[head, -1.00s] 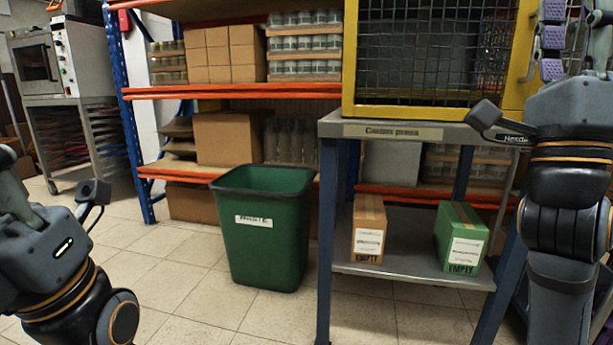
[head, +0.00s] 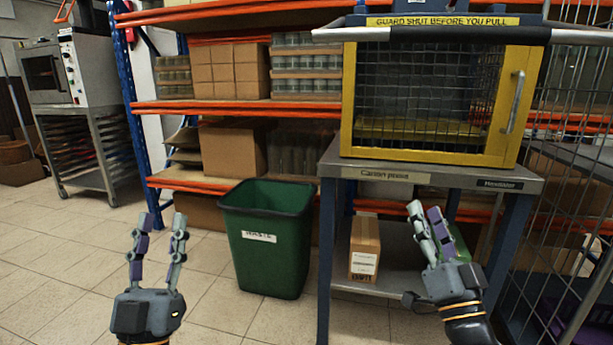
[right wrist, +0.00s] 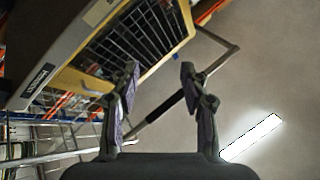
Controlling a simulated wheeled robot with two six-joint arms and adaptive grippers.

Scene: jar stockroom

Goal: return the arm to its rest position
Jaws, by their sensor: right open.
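My left gripper (head: 160,222) points up in the lower left of the head view, its fingers apart with nothing between them. My right gripper (head: 425,212) points up in front of the carton press table (head: 328,205). It is open and empty. In the right wrist view its fingers (right wrist: 160,72) stand apart, with the yellow-framed mesh guard (right wrist: 95,83) seen beyond them at the upper left. A green box (head: 461,243) on the lower shelf is mostly hidden behind the right gripper.
The yellow press guard (head: 348,112) stands on the table. A brown box (head: 365,243) sits on the lower shelf. A green waste bin (head: 266,255) stands left of the table. A wire cage (head: 583,205) is at the right. The floor at left is clear.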

